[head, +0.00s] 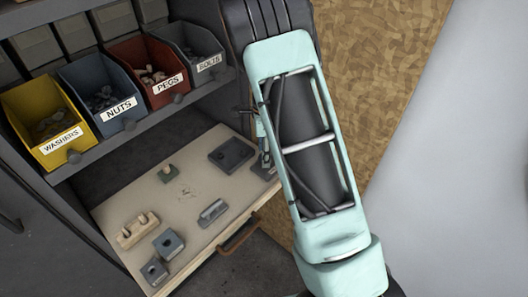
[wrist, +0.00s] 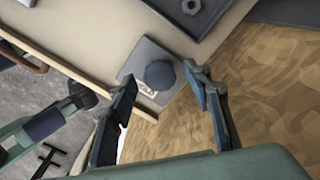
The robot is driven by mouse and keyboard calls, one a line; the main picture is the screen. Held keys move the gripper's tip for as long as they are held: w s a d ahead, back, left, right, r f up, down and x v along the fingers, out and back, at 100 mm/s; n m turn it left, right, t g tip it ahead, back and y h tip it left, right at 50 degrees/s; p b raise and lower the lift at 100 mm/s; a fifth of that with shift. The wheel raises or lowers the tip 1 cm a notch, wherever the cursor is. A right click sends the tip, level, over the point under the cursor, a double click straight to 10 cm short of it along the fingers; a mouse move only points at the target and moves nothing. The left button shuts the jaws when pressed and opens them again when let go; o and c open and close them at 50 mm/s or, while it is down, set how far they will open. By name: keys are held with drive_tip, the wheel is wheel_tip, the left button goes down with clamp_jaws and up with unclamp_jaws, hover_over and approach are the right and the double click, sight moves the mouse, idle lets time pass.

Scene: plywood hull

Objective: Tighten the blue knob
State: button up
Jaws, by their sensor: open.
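The blue knob (wrist: 160,74), a dark blue-grey round knob, sits on a square grey plate (wrist: 151,54) near the edge of the wooden work surface in the wrist view. A pale label with partly hidden lettering shows beside it on the plate. My gripper (wrist: 158,96) is open, with one finger to the lower left of the knob and the other to its right. The knob lies between and beyond the fingertips, and I see no contact. In the head view the plate (head: 264,172) shows beside my arm, which hides much of that area.
Bins of washers (head: 44,120), nuts, pegs and bolts stand on the shelf above. A brown handle (head: 238,237) projects in front.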

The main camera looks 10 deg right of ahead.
wheel_tip(320, 180, up, 12)
idle(0.4)
idle(0.3)
